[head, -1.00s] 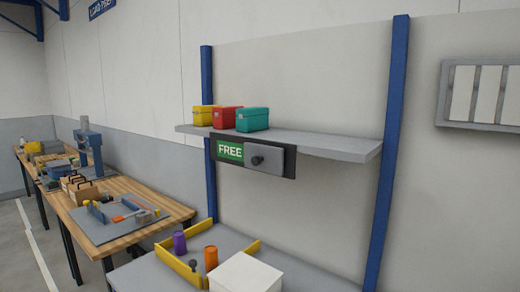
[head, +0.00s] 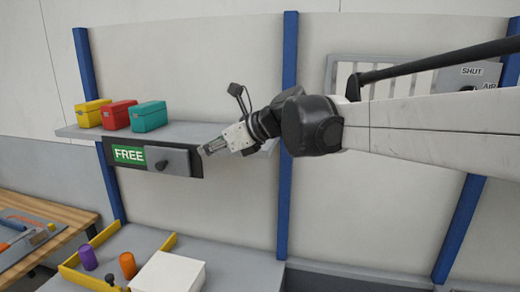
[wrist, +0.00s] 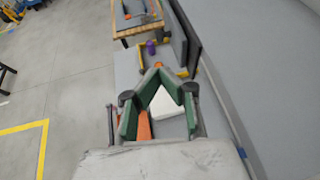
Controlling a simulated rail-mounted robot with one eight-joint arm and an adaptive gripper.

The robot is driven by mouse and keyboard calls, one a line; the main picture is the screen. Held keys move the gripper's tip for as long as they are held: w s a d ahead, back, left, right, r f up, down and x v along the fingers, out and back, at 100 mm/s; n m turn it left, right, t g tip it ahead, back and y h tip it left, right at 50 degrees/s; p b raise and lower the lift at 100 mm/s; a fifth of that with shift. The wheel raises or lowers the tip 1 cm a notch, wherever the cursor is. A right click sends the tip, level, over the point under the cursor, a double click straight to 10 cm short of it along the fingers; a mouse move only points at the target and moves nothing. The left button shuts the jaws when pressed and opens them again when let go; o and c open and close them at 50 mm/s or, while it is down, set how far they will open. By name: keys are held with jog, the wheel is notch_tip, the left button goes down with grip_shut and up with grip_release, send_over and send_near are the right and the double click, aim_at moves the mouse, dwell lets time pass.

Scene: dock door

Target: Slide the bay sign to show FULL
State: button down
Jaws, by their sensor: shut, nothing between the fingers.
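The bay sign (head: 110,172) is a dark panel under the front of the shelf in the head view. Its left part shows a green FREE plate (head: 129,155). A grey slider plate (head: 178,160) with a dark round knob (head: 160,165) covers the right part; any word behind it is hidden. My gripper (head: 202,151) is shut and empty at the right end of the sign, pointing left, apart from the knob. Whether it touches the sign's end cannot be told. In the wrist view the green-padded fingers (wrist: 158,72) meet at their tips.
The shelf (head: 200,132) holds yellow (head: 93,113), red (head: 119,115) and teal (head: 149,116) boxes. Below are a white box (head: 168,273), purple (head: 88,258) and orange (head: 128,265) cylinders and a yellow rail (head: 85,277). A blue post (head: 288,180) stands right of the shelf.

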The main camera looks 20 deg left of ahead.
aim_at(163, 165)
jog(key=p+x, duration=0.1)
jog(key=x, duration=0.8)
jog(key=p+x, duration=0.1)
jog(key=x, duration=0.4)
jog(key=shift+s+a+r+p, duration=0.15)
jog(key=shift+a+p, duration=0.15)
jog(key=shift+a, duration=0.15)
